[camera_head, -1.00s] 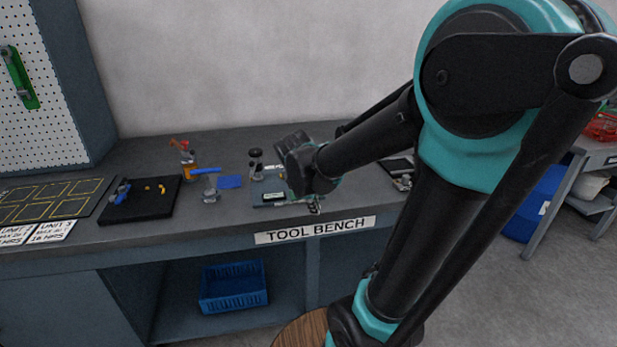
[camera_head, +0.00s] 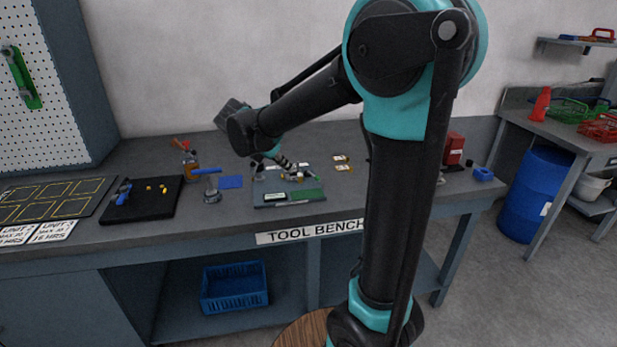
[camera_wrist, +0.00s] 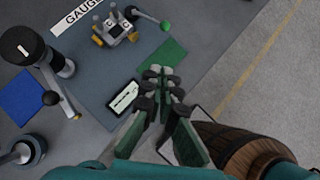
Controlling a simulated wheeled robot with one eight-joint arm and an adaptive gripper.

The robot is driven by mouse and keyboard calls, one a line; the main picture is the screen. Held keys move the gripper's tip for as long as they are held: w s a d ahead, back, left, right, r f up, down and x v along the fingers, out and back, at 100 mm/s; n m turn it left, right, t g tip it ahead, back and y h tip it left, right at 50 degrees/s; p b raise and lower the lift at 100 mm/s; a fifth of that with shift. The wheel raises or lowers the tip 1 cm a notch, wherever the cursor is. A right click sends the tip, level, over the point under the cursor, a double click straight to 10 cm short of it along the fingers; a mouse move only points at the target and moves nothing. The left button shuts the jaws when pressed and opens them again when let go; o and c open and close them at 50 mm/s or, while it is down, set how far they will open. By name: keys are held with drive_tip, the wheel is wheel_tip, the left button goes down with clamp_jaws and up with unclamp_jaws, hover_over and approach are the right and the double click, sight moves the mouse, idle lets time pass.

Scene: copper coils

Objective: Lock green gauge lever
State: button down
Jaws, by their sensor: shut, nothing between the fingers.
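The gauge fixture (camera_wrist: 117,30) is a small grey block with brass-coloured ends, beside a GAUGE label at the top of the wrist view. A lever reaches right from it and ends in a green knob (camera_wrist: 165,25). The green knob also shows small in the head view (camera_head: 317,179), on the grey-blue mat (camera_head: 262,201). My gripper (camera_wrist: 163,82) is shut and empty above the mat, below the fixture and apart from the green knob. Whether the lever is locked cannot be told.
A green pad (camera_wrist: 162,57) and a white-labelled display (camera_wrist: 124,97) lie near my fingertips. A blue pad (camera_head: 230,182), a metal stand (camera_head: 212,190) and a black tray (camera_head: 142,198) are further left.

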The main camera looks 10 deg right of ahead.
sight(311, 175)
drive_tip(key=x, duration=1)
drive_tip(key=shift+d+f, duration=0.1)
drive_tip(key=shift+w+d+f, duration=0.15)
drive_tip(key=shift+w+d, duration=0.55)
drive_tip(key=shift+d, duration=0.3)
drive_tip(key=shift+w+d+f, duration=0.15)
drive_tip(key=shift+w+d, duration=0.25)
drive_tip(key=shift+d, duration=0.15)
drive_tip(key=shift+d, duration=0.1)
drive_tip(key=shift+d+n, duration=0.2)
drive_tip(key=shift+n, duration=0.1)
